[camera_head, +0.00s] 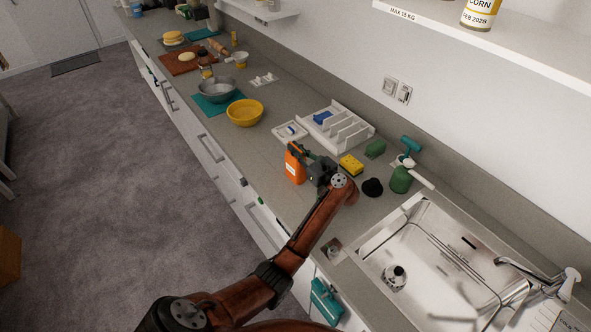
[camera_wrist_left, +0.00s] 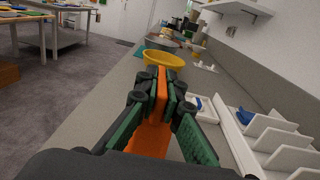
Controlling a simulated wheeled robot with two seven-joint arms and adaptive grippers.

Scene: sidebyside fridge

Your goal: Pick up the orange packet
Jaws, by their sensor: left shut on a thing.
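The orange packet (camera_head: 295,163) stands upright at the front part of the grey counter in the head view. My left gripper (camera_head: 303,158) is at its upper part and shut on it. In the left wrist view the orange packet (camera_wrist_left: 150,135) shows between the green fingers of my left gripper (camera_wrist_left: 162,95), with its top edge pinched between the pads. I cannot tell whether its base touches the counter. My right gripper is in neither view.
A yellow bowl (camera_head: 245,113) and a white rack (camera_head: 338,128) stand beyond the packet. A yellow sponge (camera_head: 351,165), a black knob-like item (camera_head: 372,187) and a green bottle (camera_head: 401,180) are to the right. The sink (camera_head: 430,265) lies nearer.

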